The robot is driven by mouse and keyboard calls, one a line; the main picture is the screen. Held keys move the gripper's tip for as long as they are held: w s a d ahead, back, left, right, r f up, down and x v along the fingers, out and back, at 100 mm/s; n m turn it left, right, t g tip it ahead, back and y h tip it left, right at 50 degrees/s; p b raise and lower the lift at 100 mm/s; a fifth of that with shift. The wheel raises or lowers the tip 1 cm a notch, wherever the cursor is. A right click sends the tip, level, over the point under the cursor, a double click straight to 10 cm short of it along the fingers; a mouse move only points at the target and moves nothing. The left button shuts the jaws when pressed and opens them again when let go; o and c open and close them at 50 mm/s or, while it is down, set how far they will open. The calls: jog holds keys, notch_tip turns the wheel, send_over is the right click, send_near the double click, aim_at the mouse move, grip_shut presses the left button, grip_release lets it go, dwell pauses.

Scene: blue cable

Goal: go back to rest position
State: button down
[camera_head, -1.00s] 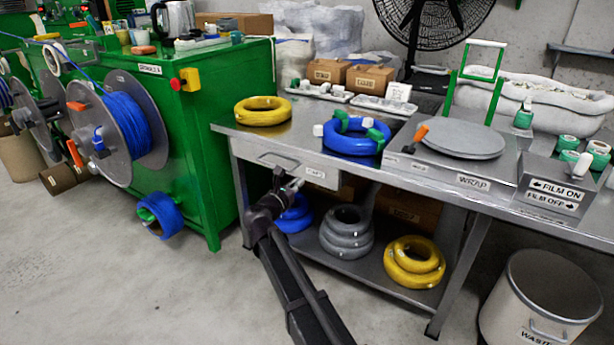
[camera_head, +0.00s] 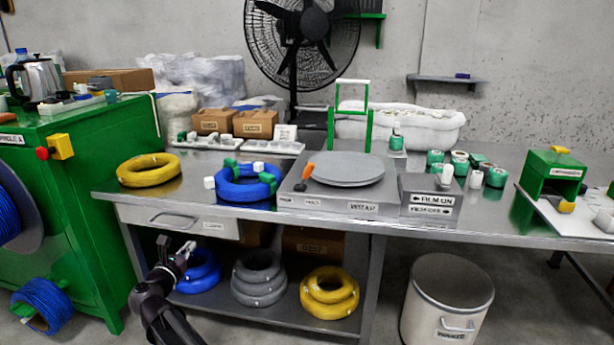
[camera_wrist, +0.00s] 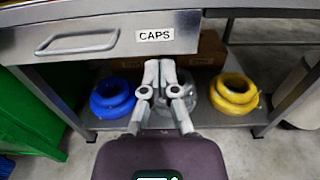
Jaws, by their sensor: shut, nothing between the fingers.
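My gripper (camera_head: 187,250) is shut and empty, in front of the table just below its drawer (camera_head: 180,222). In the wrist view my gripper (camera_wrist: 160,68) points toward the lower shelf, with its fingertips together below the drawer labelled CAPS (camera_wrist: 100,38). Behind the fingers is the grey coil stack (camera_wrist: 198,98), partly hidden. A blue cable coil with green and white pieces (camera_head: 246,188) lies on the table top, apart from my gripper.
The steel table (camera_head: 290,222) also bears a yellow coil (camera_head: 148,170) and the wrap turntable (camera_head: 348,170). Blue (camera_head: 200,272) and yellow (camera_head: 330,292) coils sit on the lower shelf. A green machine (camera_head: 95,190) stands left, a waste bin (camera_head: 447,300) right.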

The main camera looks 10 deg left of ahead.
jog(key=w+d+f+m+g+h+p, duration=0.1)
jog(key=w+d+f+m+g+h, duration=0.15)
jog(key=d+m, duration=0.65)
jog(key=w+d+f+m+g+h+p, duration=0.1)
jog(key=w+d+f+m+g, duration=0.15)
jog(key=d, duration=1.15)
jog(key=w+d+f+m+g+h+p, duration=0.1)
jog(key=w+d+f+m+g+h, duration=0.25)
jog(key=d, duration=0.85)
jog(key=s+d+f+m+g+y+p, duration=0.1)
jog(key=s+d+m+g+y, duration=0.2)
jog(key=s+d+m, duration=0.5)
jog(key=s+d+f+m+g+y+p, duration=0.1)
jog(key=s+d+f+m+g+y, duration=0.15)
jog(key=d+m, duration=0.55)
jog(key=s+d+m+g+y+p, duration=0.1)
jog(key=s+d+m+g+y, duration=0.1)
jog(key=s+d+m+g, duration=0.45)
jog(key=d+r+n+t+p, duration=0.1)
jog(key=d+r+p, duration=0.1)
jog(key=r+p, duration=1.6)
jog(key=d+r+t+p, duration=0.1)
jog(key=r+p, duration=1.8)
jog(key=p, duration=0.1)
jog(key=shift+w+d+r+n, duration=0.2)
jog(key=shift+d+r+n, duration=0.05)
jog(key=shift+d+n, duration=0.1)
jog(key=shift+t, duration=0.25)
